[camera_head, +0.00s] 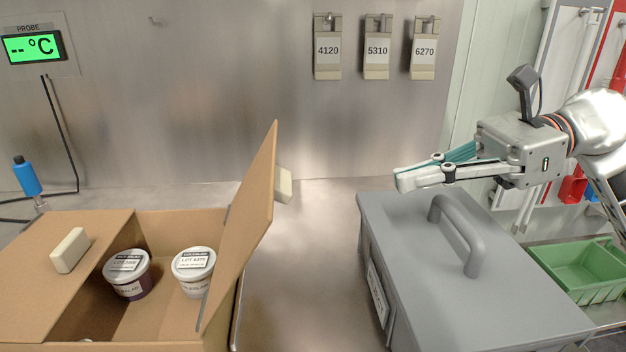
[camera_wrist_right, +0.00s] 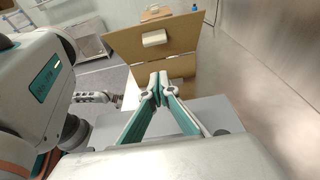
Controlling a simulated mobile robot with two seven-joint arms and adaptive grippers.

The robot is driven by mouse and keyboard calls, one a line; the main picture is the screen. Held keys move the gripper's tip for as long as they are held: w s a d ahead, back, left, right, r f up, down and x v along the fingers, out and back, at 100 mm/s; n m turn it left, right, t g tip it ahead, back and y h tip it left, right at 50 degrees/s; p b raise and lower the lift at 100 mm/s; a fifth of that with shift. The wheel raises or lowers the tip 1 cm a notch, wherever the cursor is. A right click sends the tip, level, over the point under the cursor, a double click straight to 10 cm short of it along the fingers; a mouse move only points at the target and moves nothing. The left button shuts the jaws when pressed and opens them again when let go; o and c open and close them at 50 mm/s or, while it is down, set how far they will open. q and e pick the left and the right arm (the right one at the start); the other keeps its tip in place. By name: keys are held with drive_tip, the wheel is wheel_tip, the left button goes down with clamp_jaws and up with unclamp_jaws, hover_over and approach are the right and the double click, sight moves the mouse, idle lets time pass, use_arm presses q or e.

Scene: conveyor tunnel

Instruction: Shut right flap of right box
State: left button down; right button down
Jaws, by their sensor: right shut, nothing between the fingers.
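An open cardboard box (camera_head: 185,225) stands at the lower left in the head view. Its right flap (camera_head: 245,225) stands up, leaning outward to the right, with a pale block (camera_head: 284,184) on its outer face. The flap also shows in the right wrist view (camera_wrist_right: 185,45), ahead of the fingers. The left flap (camera_head: 85,255) lies down flat and bears another pale block (camera_head: 70,250). My right gripper (camera_head: 402,181) is shut and empty, above the grey case and right of the flap, apart from it. A small part, perhaps my left gripper (camera_wrist_right: 95,97), shows in the wrist view, its jaws unclear.
A grey lidded case (camera_head: 410,240) with a raised handle (camera_head: 460,235) stands under my right gripper. Two lidded tubs (camera_head: 128,275) (camera_head: 193,270) are inside the box. A green crate (camera_head: 580,272) is far right. Bare metal surface (camera_head: 310,250) lies between box and case.

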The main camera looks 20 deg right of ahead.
use_arm(q)
drive_tip(key=shift+s+a+p, duration=0.15)
drive_tip(key=shift+a+p, duration=0.15)
drive_tip(key=shift+p, duration=0.6)
use_arm(e)
drive_tip(key=w+a, duration=0.3)
drive_tip(key=a, duration=0.8)
drive_tip(key=shift+w+a, duration=0.15)
drive_tip(key=shift+a, duration=0.15)
use_arm(q)
drive_tip(key=shift+r, duration=0.1)
